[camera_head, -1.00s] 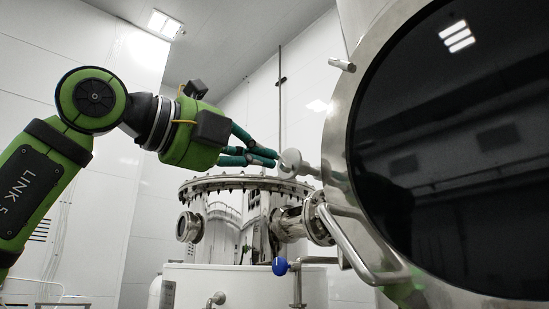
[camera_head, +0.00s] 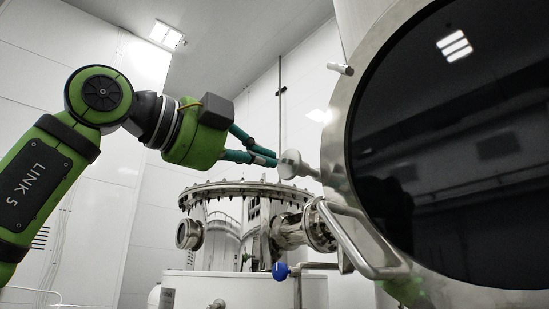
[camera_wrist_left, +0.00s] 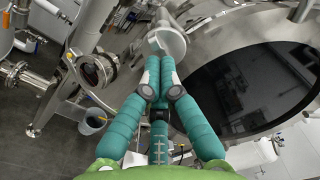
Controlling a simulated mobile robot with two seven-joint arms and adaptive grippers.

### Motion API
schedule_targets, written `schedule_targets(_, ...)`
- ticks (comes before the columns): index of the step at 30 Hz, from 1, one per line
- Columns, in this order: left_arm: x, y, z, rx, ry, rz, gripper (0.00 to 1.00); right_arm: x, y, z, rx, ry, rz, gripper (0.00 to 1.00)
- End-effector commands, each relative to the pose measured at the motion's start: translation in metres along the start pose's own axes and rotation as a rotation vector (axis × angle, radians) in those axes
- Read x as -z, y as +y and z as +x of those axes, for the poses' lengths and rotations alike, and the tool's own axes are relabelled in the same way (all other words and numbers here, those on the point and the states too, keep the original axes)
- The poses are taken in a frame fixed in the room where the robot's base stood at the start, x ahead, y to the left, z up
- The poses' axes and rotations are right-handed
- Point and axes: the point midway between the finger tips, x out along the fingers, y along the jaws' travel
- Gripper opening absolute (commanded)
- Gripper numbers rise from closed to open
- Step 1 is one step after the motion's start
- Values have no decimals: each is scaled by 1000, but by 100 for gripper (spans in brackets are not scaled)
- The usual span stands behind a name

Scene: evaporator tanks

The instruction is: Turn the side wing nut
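The side wing nut (camera_head: 290,164) is a pale, rounded metal piece on a short rod at the left rim of the big round tank door. It also shows in the left wrist view (camera_wrist_left: 167,41), just beyond the fingertips. My left gripper (camera_head: 274,161) has teal fingers that come in from the left. Their tips are close together at the nut's near edge and look closed on it; the contact is small and partly hidden. The tips also show in the left wrist view (camera_wrist_left: 158,66). My right gripper is not in view.
The steel tank with its dark round door (camera_head: 455,150) fills the right side, with a bent handle (camera_head: 350,240) at lower left. Below the fingers stands a smaller flanged vessel (camera_head: 245,187) with a blue-knobbed valve (camera_head: 280,270). The space above the left arm is clear.

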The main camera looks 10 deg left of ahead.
Motion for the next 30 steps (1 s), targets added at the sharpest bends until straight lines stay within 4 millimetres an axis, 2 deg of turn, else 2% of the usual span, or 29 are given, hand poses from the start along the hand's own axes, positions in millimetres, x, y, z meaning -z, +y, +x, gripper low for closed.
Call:
schedule_targets(1, 5, 6, 6, -11, 8, -40, 0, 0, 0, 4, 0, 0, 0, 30)
schedule_targets(6, 5, 5, 6, -13, 7, -179, 0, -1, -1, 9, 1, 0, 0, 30)
schedule_targets(14, 5, 5, 6, -13, 7, -193, 0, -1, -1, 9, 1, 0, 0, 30)
schedule_targets(21, 6, 5, 6, -12, 6, -382, 0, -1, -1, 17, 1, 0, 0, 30)
schedule_targets(30, 6, 5, 6, -12, 6, -429, 0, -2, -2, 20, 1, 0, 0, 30)
